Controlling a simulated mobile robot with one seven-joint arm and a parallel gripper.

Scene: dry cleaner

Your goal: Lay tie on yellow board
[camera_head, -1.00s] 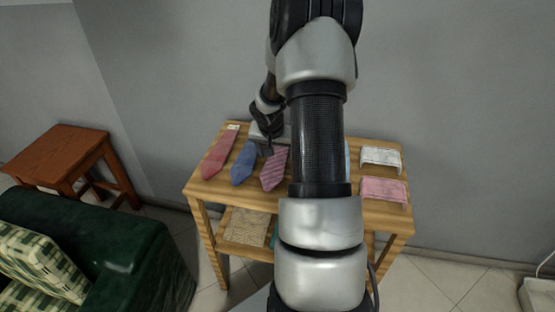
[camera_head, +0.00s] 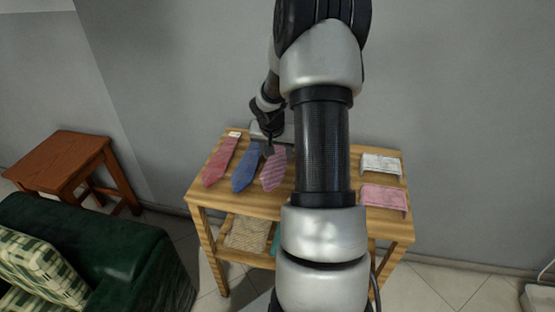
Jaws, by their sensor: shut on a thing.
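Three ties lie side by side on the wooden table (camera_head: 232,201): a red one (camera_head: 219,163) at the left, a blue one (camera_head: 244,169) beside it, and a pink-purple striped one (camera_head: 274,171) at the right. My gripper (camera_head: 268,150) is at the upper end of the striped tie and appears shut on it, close to the blue tie. The fingertips are small and partly hidden, so the grip is hard to see. I see no yellow board; my arm hides the middle right of the table.
A folded white cloth (camera_head: 381,165) and a folded pink cloth (camera_head: 384,198) lie at the table's right. A woven beige thing (camera_head: 248,231) is on the lower shelf. A brown side table (camera_head: 65,160) and green armchair (camera_head: 95,246) stand left. The wall is behind.

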